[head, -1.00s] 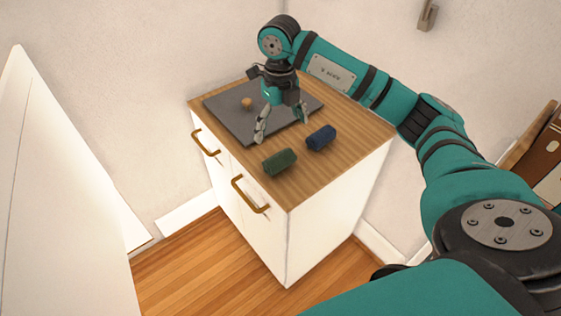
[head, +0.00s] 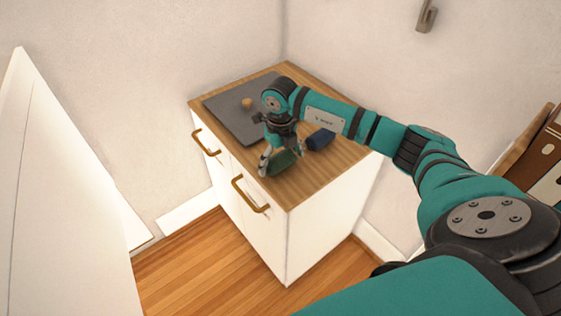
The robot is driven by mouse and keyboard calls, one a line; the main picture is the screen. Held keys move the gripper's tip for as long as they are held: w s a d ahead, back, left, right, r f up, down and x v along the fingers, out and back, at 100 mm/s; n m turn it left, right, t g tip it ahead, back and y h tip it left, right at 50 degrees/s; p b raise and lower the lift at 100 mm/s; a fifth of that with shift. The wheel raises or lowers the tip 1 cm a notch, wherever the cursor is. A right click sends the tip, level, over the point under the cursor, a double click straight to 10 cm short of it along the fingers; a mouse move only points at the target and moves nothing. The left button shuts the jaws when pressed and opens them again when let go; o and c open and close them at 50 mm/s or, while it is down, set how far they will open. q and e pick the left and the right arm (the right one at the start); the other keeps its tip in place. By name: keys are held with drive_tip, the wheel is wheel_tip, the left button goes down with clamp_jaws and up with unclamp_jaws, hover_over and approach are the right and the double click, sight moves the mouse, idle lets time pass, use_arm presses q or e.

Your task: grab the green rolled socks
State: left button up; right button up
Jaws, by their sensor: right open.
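The green rolled socks (head: 281,163) lie on the wooden top of a white cabinet, near its front edge. My right gripper (head: 281,167) is open, pointing down over the green socks. One finger is at their left end and the other is near their right end, partly in front of or above them. I cannot tell whether the fingers touch them. The upper part of the socks is hidden by the gripper. My left gripper is not in view.
Dark blue rolled socks (head: 320,139) lie just right of the gripper. A dark grey mat (head: 229,112) with a small tan round object (head: 247,103) lies behind on the cabinet top (head: 310,183). The cabinet has brass handles (head: 250,195). A white panel (head: 60,200) stands at left.

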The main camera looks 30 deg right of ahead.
drive_tip(key=c, duration=1)
drive_tip(key=shift+r, duration=0.1)
